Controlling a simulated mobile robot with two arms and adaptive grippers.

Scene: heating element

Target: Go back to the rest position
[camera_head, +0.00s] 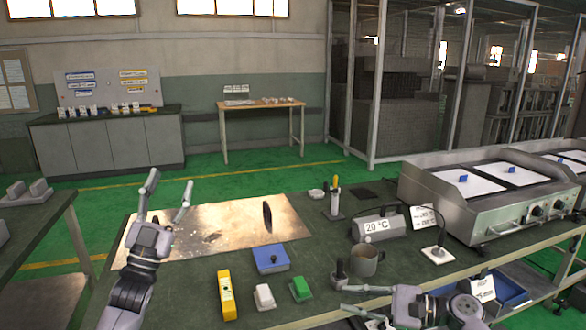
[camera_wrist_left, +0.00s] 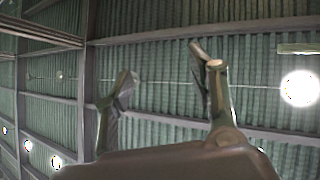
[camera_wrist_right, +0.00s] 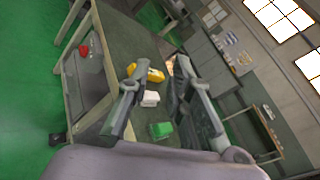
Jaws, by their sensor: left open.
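My left gripper (camera_head: 170,182) is raised at the left of the workbench, fingers pointing up and spread apart with nothing between them. In the left wrist view its two fingers (camera_wrist_left: 165,62) stand apart against the ceiling. My right gripper (camera_head: 344,298) is at the front of the workbench, near the grey mug (camera_head: 367,262), with its fingers pointing left. In the right wrist view its fingers (camera_wrist_right: 152,78) are apart and empty. The white block (camera_wrist_right: 150,98) and green block (camera_wrist_right: 161,130) show beyond them; whether the gripper touches the bench is unclear.
A hotplate unit (camera_head: 480,195) stands at the right. A blue bin (camera_head: 512,285) sits below the right edge.

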